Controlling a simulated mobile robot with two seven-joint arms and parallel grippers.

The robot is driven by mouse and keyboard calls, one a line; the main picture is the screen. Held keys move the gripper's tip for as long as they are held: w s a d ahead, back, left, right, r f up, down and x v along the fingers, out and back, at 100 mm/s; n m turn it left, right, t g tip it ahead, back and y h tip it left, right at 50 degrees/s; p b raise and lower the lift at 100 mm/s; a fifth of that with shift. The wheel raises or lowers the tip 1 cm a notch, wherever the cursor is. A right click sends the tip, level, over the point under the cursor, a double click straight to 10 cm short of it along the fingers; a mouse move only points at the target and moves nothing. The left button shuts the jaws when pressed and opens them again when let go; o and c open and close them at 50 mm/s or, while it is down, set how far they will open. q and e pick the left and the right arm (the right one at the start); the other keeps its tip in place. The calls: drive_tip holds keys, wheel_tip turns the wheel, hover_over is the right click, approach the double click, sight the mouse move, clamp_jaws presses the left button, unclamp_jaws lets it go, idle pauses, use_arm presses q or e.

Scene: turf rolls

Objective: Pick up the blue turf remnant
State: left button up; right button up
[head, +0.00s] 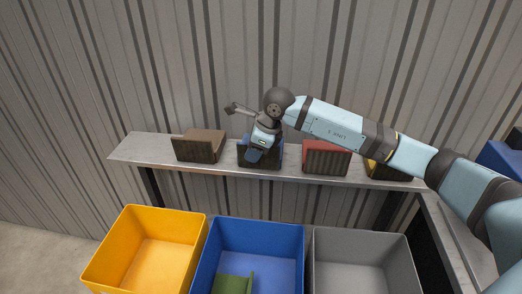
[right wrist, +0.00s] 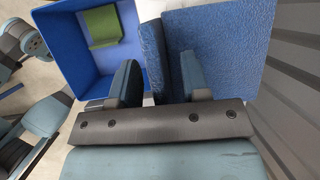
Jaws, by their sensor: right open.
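The blue turf remnant (head: 271,162) is an L-shaped bent piece on the shelf, second from left, with a dark backing. My right gripper (head: 256,153) is over it and hides part of it in the head view. In the right wrist view, the blue remnant (right wrist: 228,50) shows a wide blue face and a narrower raised flap. The open fingers of my right gripper (right wrist: 160,78) stand on either side of this flap, the right finger in front of the wide face. Whether they touch it I cannot tell. My left gripper is not seen.
The grey shelf (head: 128,151) also holds a brown remnant (head: 199,147), a red one (head: 326,160) and a yellow one (head: 380,171). Below stand a yellow bin (head: 115,248), a blue bin (head: 206,262) with a green piece (head: 234,284), and an empty-looking grey bin (head: 362,246). A corrugated wall rises behind.

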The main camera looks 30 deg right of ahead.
drive_tip(key=shift+f, duration=0.2)
drive_tip(key=shift+f, duration=0.15)
clamp_jaws()
idle(0.4)
